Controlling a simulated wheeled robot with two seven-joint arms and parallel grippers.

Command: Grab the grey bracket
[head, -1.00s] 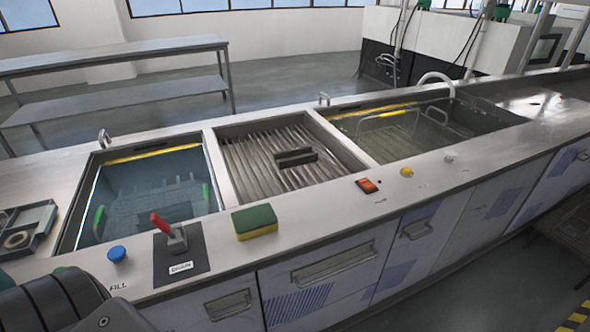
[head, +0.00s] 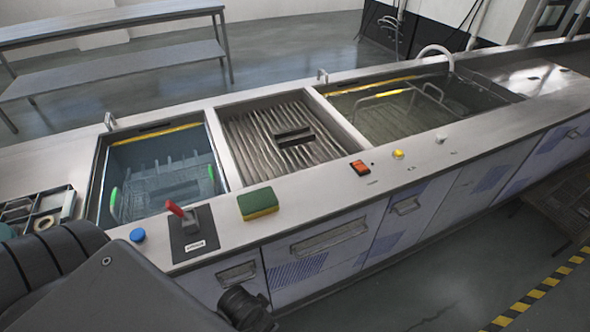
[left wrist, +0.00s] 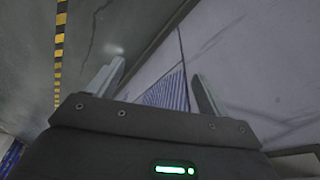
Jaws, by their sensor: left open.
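A dark grey piece that looks like the bracket (head: 293,135) lies on the ribbed floor of the middle basin (head: 232,158) in the head view. My left gripper (left wrist: 156,82) is open and empty in the left wrist view, its two fingers apart in front of the pale cabinet fronts and the floor. In the head view my left arm fills the lower left corner, well short of the bracket. The bracket does not show in the left wrist view. My right gripper is in no view.
A water-filled tank with a basket (head: 170,180) is at left, another tank (head: 385,112) at right. A red drain lever (head: 175,208), blue button (head: 137,235), green-yellow sponge (head: 258,204) and orange switch (head: 361,168) line the front counter. A parts tray (head: 42,213) is far left.

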